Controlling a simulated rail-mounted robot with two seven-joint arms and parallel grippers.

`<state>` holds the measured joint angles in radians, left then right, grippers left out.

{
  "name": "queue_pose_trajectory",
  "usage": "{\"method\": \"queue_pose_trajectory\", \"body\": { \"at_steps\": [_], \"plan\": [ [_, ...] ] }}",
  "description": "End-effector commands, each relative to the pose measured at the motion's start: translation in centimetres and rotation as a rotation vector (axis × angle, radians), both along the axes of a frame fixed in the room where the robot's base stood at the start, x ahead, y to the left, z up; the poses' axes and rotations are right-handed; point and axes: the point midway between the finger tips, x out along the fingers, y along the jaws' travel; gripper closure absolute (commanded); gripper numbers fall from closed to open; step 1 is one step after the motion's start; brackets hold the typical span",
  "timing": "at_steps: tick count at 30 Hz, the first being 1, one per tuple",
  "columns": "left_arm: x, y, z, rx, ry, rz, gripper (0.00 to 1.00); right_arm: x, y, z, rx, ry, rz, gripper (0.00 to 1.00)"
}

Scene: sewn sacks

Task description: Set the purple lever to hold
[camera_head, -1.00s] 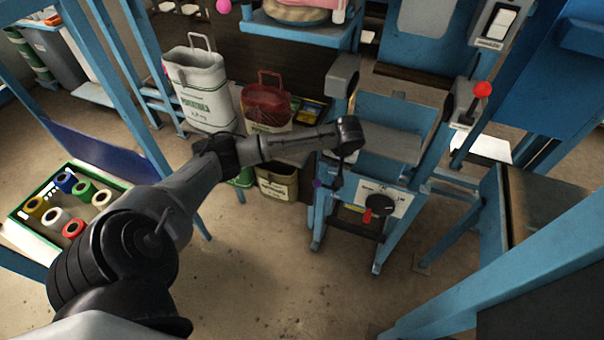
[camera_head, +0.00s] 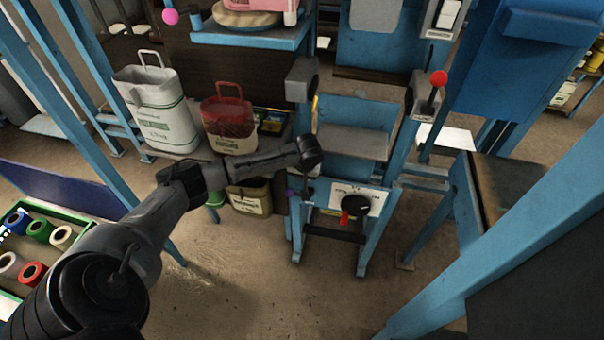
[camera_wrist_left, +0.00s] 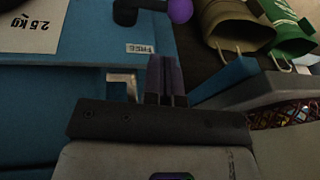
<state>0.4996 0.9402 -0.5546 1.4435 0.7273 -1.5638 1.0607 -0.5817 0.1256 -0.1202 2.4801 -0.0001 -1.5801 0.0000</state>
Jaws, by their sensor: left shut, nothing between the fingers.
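The purple lever shows in the left wrist view as a black arm with a round purple knob (camera_wrist_left: 180,10) at the top edge. In the head view its knob (camera_head: 290,193) is a small purple spot on the left side of the blue stand. A small label (camera_wrist_left: 140,48) reading FREE is below the lever in the wrist view. My left gripper (camera_wrist_left: 165,60) is shut and empty, its fingers pointing toward the lever and apart from the knob in the picture. In the head view the left gripper (camera_head: 307,190) hangs just right of the knob, small and dark. My right gripper is not in view.
The stand's front has a white dial plate (camera_head: 352,198) with a black and red knob. A red-balled lever (camera_head: 438,80) stands at its upper right. Sacks, including a white one (camera_head: 158,110) and a red one (camera_head: 230,122), stand left. Open floor lies in front.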

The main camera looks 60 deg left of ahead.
Motion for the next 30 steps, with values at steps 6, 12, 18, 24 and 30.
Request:
{"method": "queue_pose_trajectory", "body": {
  "at_steps": [6, 12, 18, 24, 30],
  "plan": [
    [-0.3, 1.1, -3.7, 0.001, 0.001, 0.0, 1.0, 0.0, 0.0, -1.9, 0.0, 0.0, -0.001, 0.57],
    [-1.2, 1.5, -5.3, 0.001, 0.0, -0.001, 1.0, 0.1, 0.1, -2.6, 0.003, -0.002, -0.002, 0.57],
    [-1.6, 1.7, -5.9, 0.001, -0.002, -0.001, 1.0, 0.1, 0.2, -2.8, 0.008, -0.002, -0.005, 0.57],
    [-1.6, 1.8, -6.0, 0.001, -0.002, -0.001, 1.0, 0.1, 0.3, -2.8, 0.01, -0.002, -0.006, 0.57],
    [-1.6, 1.7, -5.9, -0.001, -0.002, -0.001, 1.0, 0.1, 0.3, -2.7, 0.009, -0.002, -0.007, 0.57]
  ]
}}
